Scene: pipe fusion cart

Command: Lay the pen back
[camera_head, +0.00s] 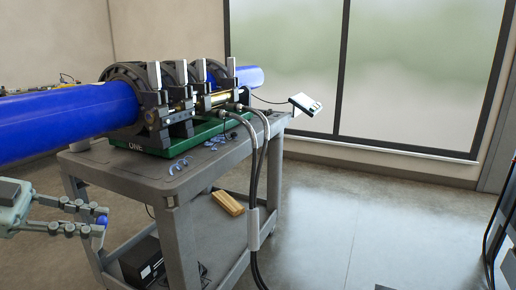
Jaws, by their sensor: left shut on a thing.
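My left gripper (97,221) comes in from the lower left, beside the grey cart (176,193) and just off its left front corner. Its fingers are shut on a small blue-ended thing, which looks like the pen (102,221). Only a short part of the pen shows at the fingertips; the fingers hide the rest. The pen is in the air, apart from the cart top. My right gripper is not in view.
A green-based pipe clamping machine (185,138) holds a thick blue pipe (65,122) on the cart. Curled blue shavings (179,165) lie near its front. Hoses (262,165) hang over the right side. A yellow-brown block (228,203) lies on the lower shelf.

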